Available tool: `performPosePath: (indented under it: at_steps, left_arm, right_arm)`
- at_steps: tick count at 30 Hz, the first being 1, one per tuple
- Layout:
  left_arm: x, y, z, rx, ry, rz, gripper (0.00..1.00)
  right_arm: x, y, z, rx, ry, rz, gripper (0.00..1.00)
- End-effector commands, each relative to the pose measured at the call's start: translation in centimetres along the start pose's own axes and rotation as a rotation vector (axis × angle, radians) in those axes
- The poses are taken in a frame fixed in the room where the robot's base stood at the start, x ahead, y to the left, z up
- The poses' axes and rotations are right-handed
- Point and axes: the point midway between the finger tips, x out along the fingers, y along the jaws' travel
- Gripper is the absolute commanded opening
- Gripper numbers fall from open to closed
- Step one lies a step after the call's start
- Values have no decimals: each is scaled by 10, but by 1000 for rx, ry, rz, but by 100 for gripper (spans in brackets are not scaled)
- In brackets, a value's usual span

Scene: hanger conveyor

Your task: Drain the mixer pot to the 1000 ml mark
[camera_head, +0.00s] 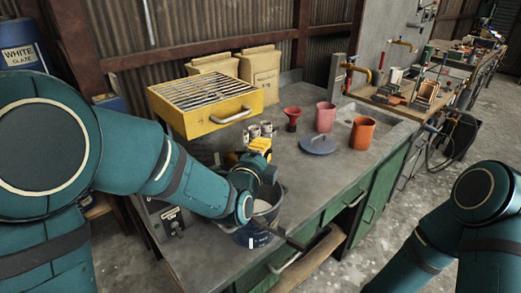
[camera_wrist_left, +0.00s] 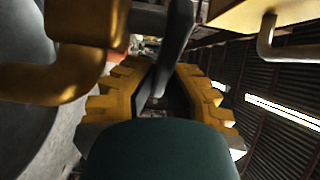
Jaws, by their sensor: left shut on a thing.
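My left arm reaches in from the left over the bench. My left gripper (camera_head: 259,146), with yellow fingers, is partly hidden by its wrist. The left wrist view shows the fingers (camera_wrist_left: 158,88) closed around a dark bar-like lever (camera_wrist_left: 175,45). A brass-coloured pipe (camera_wrist_left: 60,85) curves beside them, next to a grey rounded surface (camera_wrist_left: 22,75), perhaps the mixer pot. In the head view the arm hides most of that area. A dark blue bucket (camera_head: 256,237) with pale contents stands below the wrist. Its marks are unreadable. My right gripper is out of view.
A yellow grated box (camera_head: 205,98) stands behind my left arm. A red funnel (camera_head: 292,117), a pink cup (camera_head: 325,117), an orange cup (camera_head: 361,133) and a blue-grey lid (camera_head: 317,144) are to the right. A control box (camera_head: 170,222) is at the bench's left.

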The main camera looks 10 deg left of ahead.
Motion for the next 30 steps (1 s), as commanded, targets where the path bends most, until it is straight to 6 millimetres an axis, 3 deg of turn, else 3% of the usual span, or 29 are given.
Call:
performPosePath:
  at_steps: [16, 19, 30]
  left_arm:
    - [1, -3, -1, 0, 4, -7, 0]
    - [1, -2, -2, 0, 4, -6, 39]
    - [-3, -1, -1, 0, 4, -2, 41]
  right_arm:
    - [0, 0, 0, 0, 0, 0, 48]
    - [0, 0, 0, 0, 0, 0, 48]
    - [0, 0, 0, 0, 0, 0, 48]
